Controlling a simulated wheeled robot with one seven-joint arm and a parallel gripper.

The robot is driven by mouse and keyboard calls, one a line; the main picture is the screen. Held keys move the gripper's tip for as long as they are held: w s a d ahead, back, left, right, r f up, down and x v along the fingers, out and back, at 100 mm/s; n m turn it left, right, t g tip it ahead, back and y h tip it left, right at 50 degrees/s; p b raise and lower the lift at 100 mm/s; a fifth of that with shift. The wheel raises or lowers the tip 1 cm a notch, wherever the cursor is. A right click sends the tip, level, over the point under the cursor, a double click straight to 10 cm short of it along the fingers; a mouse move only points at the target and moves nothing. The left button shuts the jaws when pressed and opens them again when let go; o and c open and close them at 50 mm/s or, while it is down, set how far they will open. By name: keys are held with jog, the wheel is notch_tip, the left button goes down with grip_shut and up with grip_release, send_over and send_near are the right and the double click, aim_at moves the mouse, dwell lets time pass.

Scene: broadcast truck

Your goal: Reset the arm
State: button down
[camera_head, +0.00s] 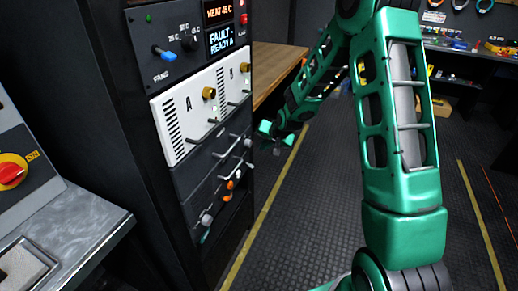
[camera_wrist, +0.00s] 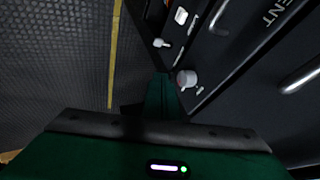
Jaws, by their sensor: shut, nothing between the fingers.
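My green arm reaches from the right side of the head view, bends at the top and comes down toward the rack. My gripper (camera_head: 271,138) is shut and empty, in the air just right of the rack's lower front, above the floor. In the wrist view my green gripper fingers (camera_wrist: 163,92) are together. A pale round knob (camera_wrist: 187,78) on the dark rack face appears close beside them; I cannot tell whether they touch.
The black rack (camera_head: 150,160) bears white modules A and B (camera_head: 190,118), a blue-handled switch (camera_head: 163,54) and a display reading "FAULT - READY A" (camera_head: 220,40). A grey bench (camera_head: 70,225) with a red rotary switch (camera_head: 12,173) stands left. A wooden worktop (camera_head: 275,72) lies behind. The central floor is clear.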

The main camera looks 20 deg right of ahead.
jog(key=s+d+r+g+h, duration=0.1)
jog(key=s+d+r, duration=0.35)
jog(key=s, duration=0.35)
jog(key=s+d+r+g+h, duration=0.1)
jog(key=s+d+r+g, duration=0.15)
jog(key=s+r, duration=0.45)
jog(key=s+d+r+g+h, duration=0.1)
jog(key=s+d+r, duration=0.25)
jog(key=s, duration=0.65)
jog(key=s+r+g+y, duration=0.1)
jog(key=s+r, duration=0.1)
jog(key=s, duration=0.9)
jog(key=s+r+g+y, duration=0.1)
jog(key=s+g, duration=0.1)
jog(key=s, duration=1)
jog(key=shift+d+r+n, duration=0.15)
jog(key=shift+r+n, duration=0.2)
jog(key=shift+n, duration=0.05)
